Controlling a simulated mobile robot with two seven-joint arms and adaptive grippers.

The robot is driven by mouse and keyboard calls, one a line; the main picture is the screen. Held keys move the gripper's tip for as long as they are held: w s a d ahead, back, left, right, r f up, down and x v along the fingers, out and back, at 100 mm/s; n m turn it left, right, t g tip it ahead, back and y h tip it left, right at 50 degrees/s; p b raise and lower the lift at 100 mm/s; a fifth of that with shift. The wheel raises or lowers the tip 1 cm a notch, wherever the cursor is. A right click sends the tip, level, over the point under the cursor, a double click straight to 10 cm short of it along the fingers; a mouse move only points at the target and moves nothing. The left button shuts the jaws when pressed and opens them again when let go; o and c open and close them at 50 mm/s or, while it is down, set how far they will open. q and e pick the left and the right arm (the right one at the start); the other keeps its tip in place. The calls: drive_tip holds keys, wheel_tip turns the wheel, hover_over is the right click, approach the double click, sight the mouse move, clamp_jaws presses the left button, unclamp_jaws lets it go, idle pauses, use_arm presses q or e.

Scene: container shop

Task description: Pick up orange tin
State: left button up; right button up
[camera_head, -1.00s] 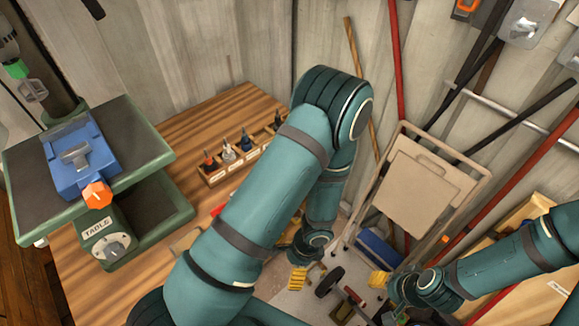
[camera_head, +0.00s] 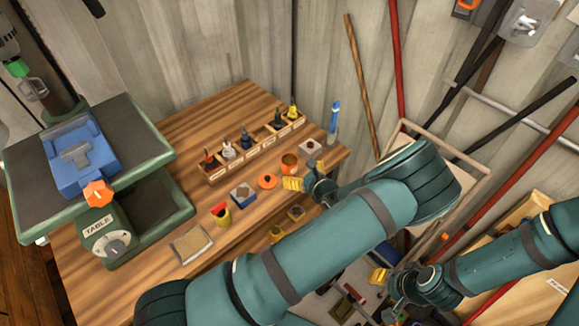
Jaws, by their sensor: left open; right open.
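An orange tin (camera_head: 289,164), open-topped, stands upright on the wooden table near its right end. A flat round orange piece (camera_head: 267,181), perhaps a lid, lies to its left. My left gripper (camera_head: 294,184) is open just in front of the tin, its yellow fingertips close to the tin's lower edge in the picture; I cannot tell whether they touch. The second finger is hard to make out.
A wooden rack (camera_head: 250,148) of small bottles stands behind the tin. A blue-sided box (camera_head: 242,195), a yellow-and-red tin (camera_head: 221,214) and a sanding block (camera_head: 192,244) lie to the left. A green drill-press table (camera_head: 150,150) stands at the left. A blue-topped bottle (camera_head: 334,118) stands at the back right.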

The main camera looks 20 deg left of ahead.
sight(294, 167)
use_arm(q)
drive_tip(key=shift+s+a+b+x, duration=0.15)
drive_tip(key=shift+b+x, duration=0.05)
drive_tip(key=shift+x, duration=1.55)
drive_tip(key=shift+s+a+b+x, duration=0.15)
drive_tip(key=shift+x, duration=1.55)
drive_tip(key=shift+r, duration=0.25)
drive_tip(key=c, duration=1.4)
